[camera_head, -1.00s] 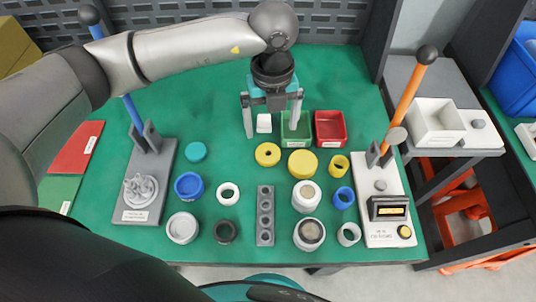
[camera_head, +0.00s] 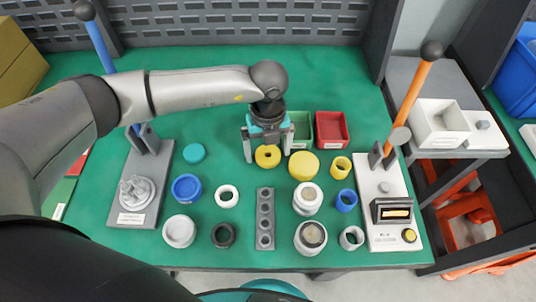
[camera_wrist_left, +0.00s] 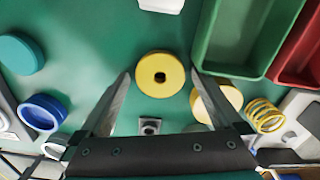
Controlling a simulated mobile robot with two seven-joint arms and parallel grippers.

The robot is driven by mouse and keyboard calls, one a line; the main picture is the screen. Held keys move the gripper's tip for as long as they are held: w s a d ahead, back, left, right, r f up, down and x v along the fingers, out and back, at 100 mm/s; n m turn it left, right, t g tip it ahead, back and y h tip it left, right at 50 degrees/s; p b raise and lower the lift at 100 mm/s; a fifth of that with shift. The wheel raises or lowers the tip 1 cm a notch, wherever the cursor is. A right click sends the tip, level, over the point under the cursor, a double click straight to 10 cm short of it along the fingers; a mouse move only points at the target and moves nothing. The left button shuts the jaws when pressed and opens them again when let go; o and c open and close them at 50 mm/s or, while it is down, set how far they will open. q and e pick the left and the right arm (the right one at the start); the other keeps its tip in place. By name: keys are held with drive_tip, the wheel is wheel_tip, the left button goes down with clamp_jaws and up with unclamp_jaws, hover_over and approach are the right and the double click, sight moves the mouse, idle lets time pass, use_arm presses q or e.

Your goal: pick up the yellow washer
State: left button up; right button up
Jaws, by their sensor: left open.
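The yellow washer (camera_head: 267,156) is a thick round disc with a small centre hole, lying flat on the green mat. It also shows in the left wrist view (camera_wrist_left: 160,65). My left gripper (camera_head: 268,158) is open and points down over the washer. In the left wrist view the two fingers (camera_wrist_left: 160,78) stand on either side of the washer, with a gap to it on both sides. The fingers hold nothing. My right gripper is not in view.
A larger yellow disc (camera_head: 303,165) lies close to the right of the washer. Behind are a green bin (camera_head: 299,148) and a red bin (camera_head: 331,130). A grey holed block (camera_head: 265,232) and several rings lie nearer. Lever presses (camera_head: 143,188) stand left and right (camera_head: 392,222).

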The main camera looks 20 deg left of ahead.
use_arm(q)
drive_tip(key=c, duration=0.9)
drive_tip(key=shift+r, duration=0.15)
